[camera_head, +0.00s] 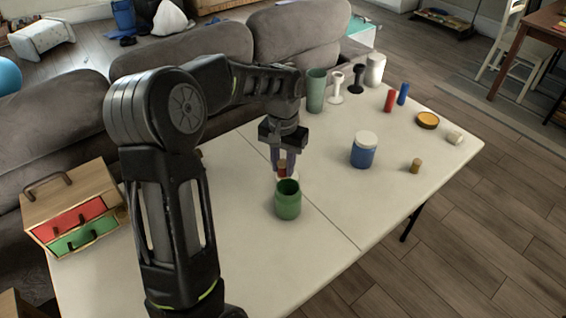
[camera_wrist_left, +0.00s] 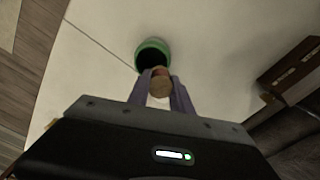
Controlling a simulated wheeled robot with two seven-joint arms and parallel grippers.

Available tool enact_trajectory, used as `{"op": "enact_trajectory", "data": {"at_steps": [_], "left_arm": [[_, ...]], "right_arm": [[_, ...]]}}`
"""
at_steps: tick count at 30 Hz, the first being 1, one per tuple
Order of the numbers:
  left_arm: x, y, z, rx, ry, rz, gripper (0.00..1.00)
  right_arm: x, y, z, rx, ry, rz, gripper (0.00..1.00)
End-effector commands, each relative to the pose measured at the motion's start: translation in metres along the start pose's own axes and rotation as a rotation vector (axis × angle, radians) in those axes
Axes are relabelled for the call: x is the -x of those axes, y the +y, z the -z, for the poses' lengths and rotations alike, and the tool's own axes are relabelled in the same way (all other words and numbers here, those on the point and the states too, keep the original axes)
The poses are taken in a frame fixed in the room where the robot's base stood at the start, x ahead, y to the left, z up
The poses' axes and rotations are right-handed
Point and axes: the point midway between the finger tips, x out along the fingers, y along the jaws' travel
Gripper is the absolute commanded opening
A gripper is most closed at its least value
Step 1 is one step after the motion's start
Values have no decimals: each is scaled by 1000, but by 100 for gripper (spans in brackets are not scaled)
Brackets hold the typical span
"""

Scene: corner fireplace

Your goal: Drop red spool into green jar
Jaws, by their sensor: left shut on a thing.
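The green jar (camera_head: 288,203) stands upright and open near the middle of the white table. My left gripper (camera_head: 284,166) points down just behind the jar's rim in the head view. It is shut on the red spool (camera_head: 282,170), a small piece with a tan wooden end and a bit of red showing. In the left wrist view the spool's tan end (camera_wrist_left: 160,86) sits between the fingertips (camera_wrist_left: 161,84), and the open mouth of the green jar (camera_wrist_left: 152,54) lies just beyond it. The fingers hide most of the spool. My right gripper is in neither view.
A blue jar with a white lid (camera_head: 363,152) and a cork-coloured piece (camera_head: 415,166) stand to the right. Red (camera_head: 390,101) and blue (camera_head: 403,94) cylinders, a pale green cup (camera_head: 316,92) and candlesticks stand farther back. A wooden drawer box (camera_head: 68,190) is at left. The front table is clear.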

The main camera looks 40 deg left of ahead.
Motion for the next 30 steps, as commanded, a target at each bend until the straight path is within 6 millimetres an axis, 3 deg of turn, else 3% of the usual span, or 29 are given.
{"op": "enact_trajectory", "data": {"at_steps": [8,9,17,26,30], "left_arm": [[-1,0,0,0,-1,0,0],[-1,0,0,0,-1,0,29],[-1,0,0,0,-1,0,50],[1,0,0,0,0,0,51],[10,0,0,0,1,1,51]], "right_arm": [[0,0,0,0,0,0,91],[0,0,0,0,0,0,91],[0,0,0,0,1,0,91],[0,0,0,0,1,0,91],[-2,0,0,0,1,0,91]]}}
